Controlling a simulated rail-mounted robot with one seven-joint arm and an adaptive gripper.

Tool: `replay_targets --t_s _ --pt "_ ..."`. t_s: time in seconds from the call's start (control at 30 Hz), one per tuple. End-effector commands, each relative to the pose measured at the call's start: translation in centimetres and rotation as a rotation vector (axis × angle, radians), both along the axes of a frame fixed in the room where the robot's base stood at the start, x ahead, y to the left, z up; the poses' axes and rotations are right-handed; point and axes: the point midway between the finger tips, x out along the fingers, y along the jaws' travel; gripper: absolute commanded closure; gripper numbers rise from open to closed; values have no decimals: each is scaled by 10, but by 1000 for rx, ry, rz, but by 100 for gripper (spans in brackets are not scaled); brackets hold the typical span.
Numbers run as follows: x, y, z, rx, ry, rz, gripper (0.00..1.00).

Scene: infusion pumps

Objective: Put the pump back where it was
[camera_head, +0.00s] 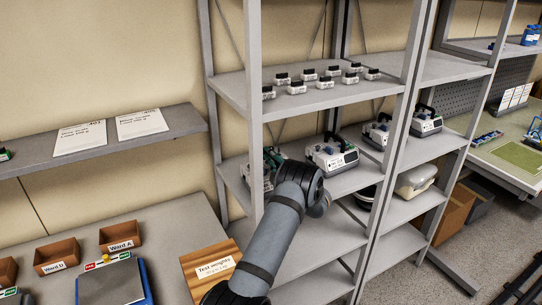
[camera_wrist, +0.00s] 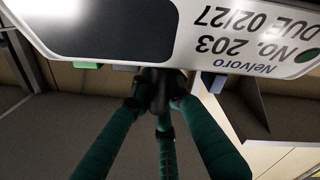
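A white pump (camera_wrist: 210,45) with a dark screen and the upside-down label "Nelvoro No. 203 DUE 02/27" fills the top of the wrist view, close to my fingertips. My gripper (camera_wrist: 162,92) has green fingers that come together on a dark part at the pump's edge, which looks like its handle. In the head view my gripper (camera_head: 272,158) is at the left end of the middle shelf, behind a post. The pump there (camera_head: 248,174) is mostly hidden by the post and my arm. I cannot tell whether it rests on the shelf.
Another pump (camera_head: 333,155) stands just right on the same shelf (camera_head: 357,178). Two more pumps stand further right, one here (camera_head: 425,121). Several small white items (camera_head: 325,82) line the upper shelf. The front post (camera_head: 254,110) is close to my arm. A table with bins (camera_head: 57,256) is at lower left.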

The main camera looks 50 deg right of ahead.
Motion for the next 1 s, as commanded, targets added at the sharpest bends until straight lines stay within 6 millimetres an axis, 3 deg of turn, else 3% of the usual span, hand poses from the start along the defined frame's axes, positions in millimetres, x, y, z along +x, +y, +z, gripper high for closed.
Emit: replay_targets --t_s 0.33,0.67,1.0 --pt "0 0 0 1 0 1 65" --pt "-4 1 -1 1 0 -1 65" --pt "-60 28 -2 2 -1 -4 65"
